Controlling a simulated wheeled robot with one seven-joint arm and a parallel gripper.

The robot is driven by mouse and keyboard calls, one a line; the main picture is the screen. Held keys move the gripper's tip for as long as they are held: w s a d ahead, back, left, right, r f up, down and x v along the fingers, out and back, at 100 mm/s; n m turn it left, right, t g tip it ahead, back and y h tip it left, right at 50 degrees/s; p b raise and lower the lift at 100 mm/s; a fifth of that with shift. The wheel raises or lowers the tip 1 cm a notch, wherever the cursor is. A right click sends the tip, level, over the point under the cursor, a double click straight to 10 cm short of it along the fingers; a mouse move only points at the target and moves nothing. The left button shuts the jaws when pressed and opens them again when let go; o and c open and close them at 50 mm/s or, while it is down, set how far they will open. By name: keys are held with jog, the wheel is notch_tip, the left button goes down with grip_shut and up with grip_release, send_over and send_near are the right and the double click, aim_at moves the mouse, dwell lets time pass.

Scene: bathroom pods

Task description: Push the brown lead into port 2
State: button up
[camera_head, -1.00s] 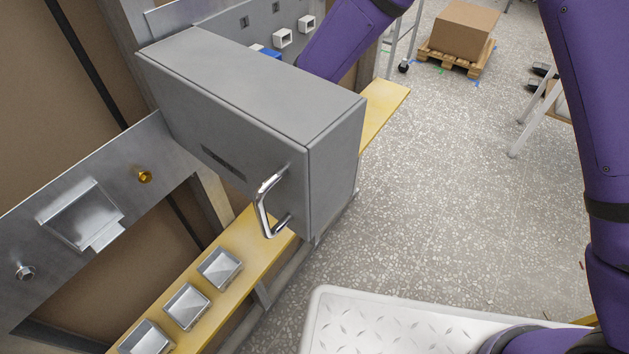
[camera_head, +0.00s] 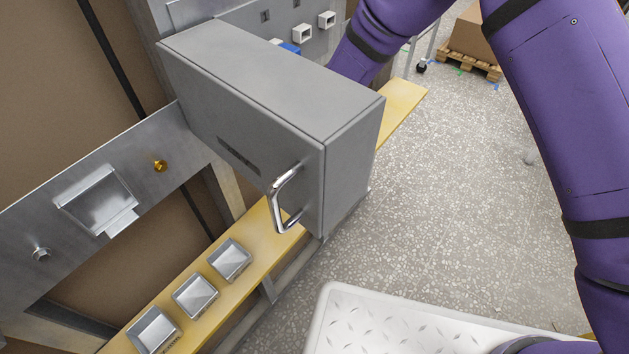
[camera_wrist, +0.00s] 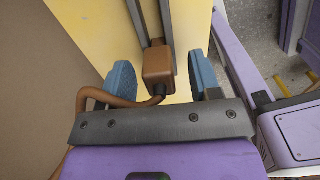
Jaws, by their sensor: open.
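The brown lead (camera_wrist: 158,66) shows in the wrist view as a block-shaped plug with a brown cable curving away to the left. It lies over a yellow surface beside dark rails. My gripper (camera_wrist: 163,80) has its blue fingers apart, one on each side of the plug, with gaps between them and it. In the head view the grey cabinet hides my gripper and the lead. White square sockets (camera_head: 302,34) and (camera_head: 326,20) sit on the metal panel behind the cabinet, with a blue part (camera_head: 289,47) beside them.
The grey cabinet (camera_head: 270,105) with a chrome handle (camera_head: 281,200) juts out in front of the panel. Metal trays (camera_head: 195,296) stand on the yellow shelf (camera_head: 262,236). A cardboard box on a pallet (camera_head: 468,62) is at the back. The speckled floor to the right is mostly clear.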

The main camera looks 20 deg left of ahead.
jog(key=c, duration=1)
jog(key=shift+r, duration=0.2)
jog(key=shift+r, duration=0.55)
notch_tip(320, 180, up, 2)
jog(key=shift+r, duration=0.2)
jog(key=s+d+r, duration=0.1)
jog(key=s+d, duration=0.6)
jog(key=s, duration=0.6)
jog(key=w+a+r+t+y, duration=0.3)
jog(key=w+r+t+y, duration=0.1)
jog(key=w+r+y, duration=0.7)
jog(key=w+d+r+t+y, duration=0.1)
jog(key=w+r+y, duration=0.1)
jog(key=r, duration=0.6)
jog(key=w+d+r+t+y, duration=0.1)
jog(key=w+d+r+y, duration=0.1)
jog(key=r, duration=0.7)
jog(key=shift+w+d+t+y, duration=0.25)
jog(key=shift+w+t+y, duration=0.2)
jog(key=shift+y, duration=0.35)
